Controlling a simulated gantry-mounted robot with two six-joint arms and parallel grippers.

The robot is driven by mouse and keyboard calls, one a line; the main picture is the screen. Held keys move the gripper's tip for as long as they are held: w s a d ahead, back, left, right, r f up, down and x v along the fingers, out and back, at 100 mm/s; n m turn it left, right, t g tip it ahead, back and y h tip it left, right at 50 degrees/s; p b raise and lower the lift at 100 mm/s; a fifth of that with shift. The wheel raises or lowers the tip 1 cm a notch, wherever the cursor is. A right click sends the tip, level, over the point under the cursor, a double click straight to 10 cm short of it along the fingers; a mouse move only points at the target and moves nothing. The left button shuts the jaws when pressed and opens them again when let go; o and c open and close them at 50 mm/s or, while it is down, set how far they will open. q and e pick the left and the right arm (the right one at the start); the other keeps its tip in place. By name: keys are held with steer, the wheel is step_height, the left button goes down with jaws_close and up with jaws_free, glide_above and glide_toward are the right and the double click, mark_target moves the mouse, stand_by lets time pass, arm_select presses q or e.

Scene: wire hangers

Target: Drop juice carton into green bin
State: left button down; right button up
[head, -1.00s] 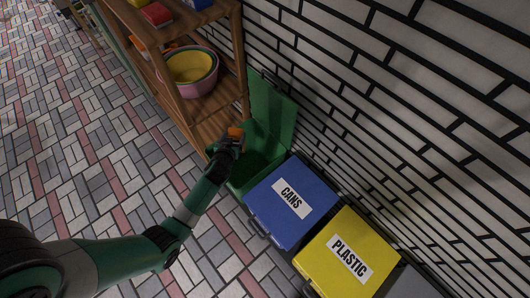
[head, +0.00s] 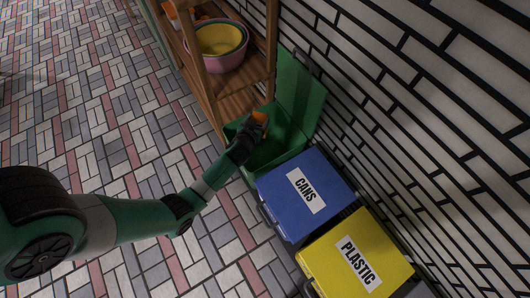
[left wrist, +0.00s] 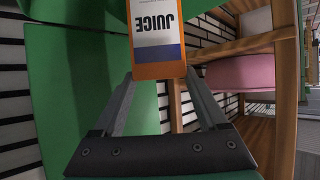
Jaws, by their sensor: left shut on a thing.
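The orange juice carton (head: 260,118) is held in my left gripper (head: 248,132) over the open green bin (head: 275,154). The bin's lid (head: 302,96) is raised against the brick wall. In the left wrist view, the carton (left wrist: 158,40) sits between my two fingers, its "JUICE" label upside down. Green panels of the bin (left wrist: 75,60) fill the left side there. The carton's gap above the bin floor cannot be told. My right gripper is not in view.
A blue "CANS" bin (head: 282,203) and a yellow "PLASTIC" bin (head: 330,245) stand beside the green bin, lids shut. A wooden shelf (head: 273,45) with nested bowls (head: 222,42) stands close on its other side. Open paving lies to the left.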

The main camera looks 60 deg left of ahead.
arm_select(q)
jaws_free()
steer(key=shift+d+r, duration=0.1)
steer(key=shift+s+d+r+p, duration=0.2)
steer(key=shift+r+p, duration=0.05)
steer(key=shift+p, duration=0.15)
steer(key=p+v, duration=0.4)
steer(key=v, duration=0.6)
steer(key=shift+s+d, duration=0.25)
steer(key=shift+s, duration=0.05)
